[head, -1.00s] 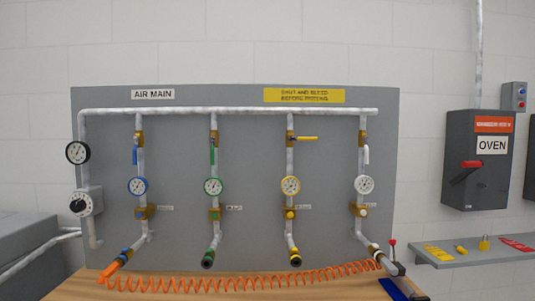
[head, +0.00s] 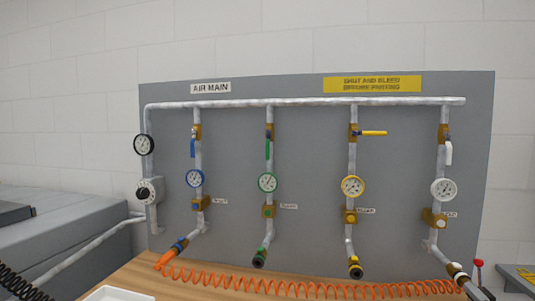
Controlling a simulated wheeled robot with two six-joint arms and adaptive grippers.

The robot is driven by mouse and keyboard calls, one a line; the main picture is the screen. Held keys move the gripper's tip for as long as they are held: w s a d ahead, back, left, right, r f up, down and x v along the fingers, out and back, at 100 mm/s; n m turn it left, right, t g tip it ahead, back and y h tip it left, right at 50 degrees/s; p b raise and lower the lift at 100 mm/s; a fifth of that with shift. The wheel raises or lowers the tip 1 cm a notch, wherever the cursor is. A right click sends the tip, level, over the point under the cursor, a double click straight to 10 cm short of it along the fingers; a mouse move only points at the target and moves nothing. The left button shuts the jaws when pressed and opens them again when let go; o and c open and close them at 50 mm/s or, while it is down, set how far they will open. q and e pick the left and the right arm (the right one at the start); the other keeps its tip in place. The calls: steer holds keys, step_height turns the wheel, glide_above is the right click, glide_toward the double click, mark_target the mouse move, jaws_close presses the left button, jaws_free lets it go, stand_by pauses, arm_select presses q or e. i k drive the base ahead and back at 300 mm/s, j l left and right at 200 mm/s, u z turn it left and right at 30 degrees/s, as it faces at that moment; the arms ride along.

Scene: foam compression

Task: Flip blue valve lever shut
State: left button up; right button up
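The blue valve lever (head: 193,148) is on the leftmost of the vertical drop pipes, below the brass valve body (head: 196,131). It points down, in line with the pipe. The blue-rimmed gauge (head: 195,179) is just below it; its needle is too small to read. An orange coiled hose (head: 290,286) is joined to the blue-collared outlet (head: 180,245) of this pipe.
Green (head: 268,149) and white (head: 449,152) levers point down; the yellow lever (head: 374,133) is horizontal. All are on the grey panel (head: 310,150) behind a wooden bench (head: 140,273). A white tray (head: 117,294) shows at the front edge. A grey cabinet (head: 60,240) stands left.

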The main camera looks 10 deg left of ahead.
mark_target(192, 149)
steer(key=i+u, duration=0.1)
steer(key=u, duration=0.25)
steer(key=i+u, duration=0.15)
steer(key=u, duration=0.15)
steer(key=i+u, duration=0.1)
steer(key=u, duration=0.25)
